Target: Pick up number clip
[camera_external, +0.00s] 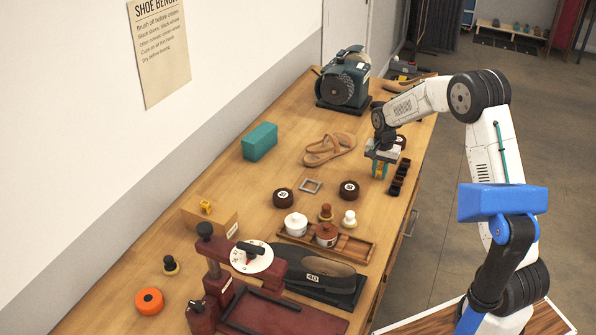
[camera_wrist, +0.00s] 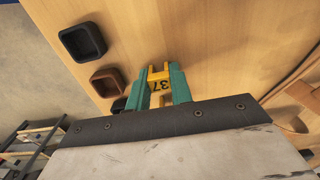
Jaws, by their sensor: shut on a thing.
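A yellow number clip marked 37 (camera_wrist: 158,84) sits between the two teal fingers of my gripper (camera_wrist: 159,90) in the wrist view. My gripper is shut on it, with a finger touching each side. In the external view my gripper (camera_external: 380,171) points down over the right part of the wooden bench, beside a row of small dark trays (camera_external: 396,184). The clip shows there only as a sliver of yellow between the fingers. I cannot tell whether it touches the bench top. Another small yellow clip (camera_external: 206,206) sits on a wooden block at the left.
In the wrist view a black tray (camera_wrist: 83,41) and a brown tray (camera_wrist: 109,82) lie left of my gripper. Sandals (camera_external: 330,148), round dark tins (camera_external: 349,189) and a teal block (camera_external: 260,141) are on the bench. A green grinder (camera_external: 345,80) stands behind.

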